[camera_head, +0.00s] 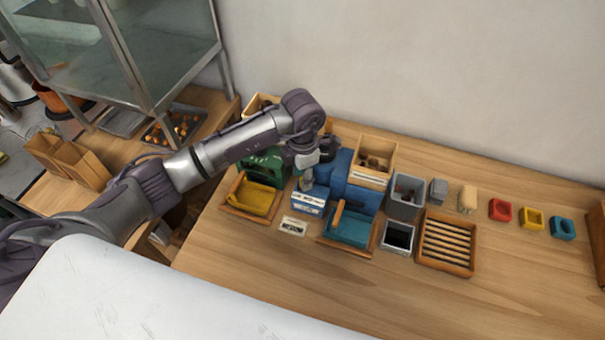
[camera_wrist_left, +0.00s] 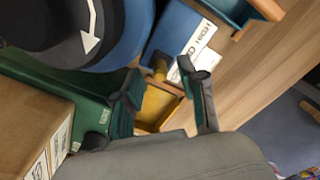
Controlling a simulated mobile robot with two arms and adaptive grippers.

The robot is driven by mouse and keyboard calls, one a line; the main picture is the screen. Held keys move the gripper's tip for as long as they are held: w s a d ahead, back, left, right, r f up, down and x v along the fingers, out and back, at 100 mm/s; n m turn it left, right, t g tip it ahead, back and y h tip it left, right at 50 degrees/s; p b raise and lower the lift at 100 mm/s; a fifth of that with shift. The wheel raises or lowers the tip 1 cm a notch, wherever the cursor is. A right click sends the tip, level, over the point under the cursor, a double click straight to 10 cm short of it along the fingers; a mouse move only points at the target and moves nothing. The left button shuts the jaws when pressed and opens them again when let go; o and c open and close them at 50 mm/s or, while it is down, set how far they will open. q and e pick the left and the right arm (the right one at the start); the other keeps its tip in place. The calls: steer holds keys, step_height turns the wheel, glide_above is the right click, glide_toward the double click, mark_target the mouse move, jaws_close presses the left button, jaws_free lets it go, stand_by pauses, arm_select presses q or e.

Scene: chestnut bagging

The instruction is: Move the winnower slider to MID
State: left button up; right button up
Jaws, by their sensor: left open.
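The winnower is a blue machine (camera_head: 360,180) on the table, with a small blue control box (camera_head: 308,203) at its front left. In the left wrist view the blue box (camera_wrist_left: 178,28) carries a white label (camera_wrist_left: 197,44) on which "HIGH" can be read. My left gripper (camera_head: 307,182) is above the control box, fingers downward. In the wrist view its open fingers (camera_wrist_left: 160,88) have the knob between them in the picture; contact cannot be told. My right gripper is not in view.
A green machine (camera_head: 262,166) with a yellow tray (camera_head: 251,198) stands left of the box, and a teal tray (camera_head: 348,230) stands right. A small card (camera_head: 293,226) lies in front. A slatted wooden tray (camera_head: 446,243) is farther right. The front right table is clear.

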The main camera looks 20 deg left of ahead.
arm_select(q)
steer(key=shift+f, duration=0.85)
jaws_close()
steer(key=shift+d, duration=0.1)
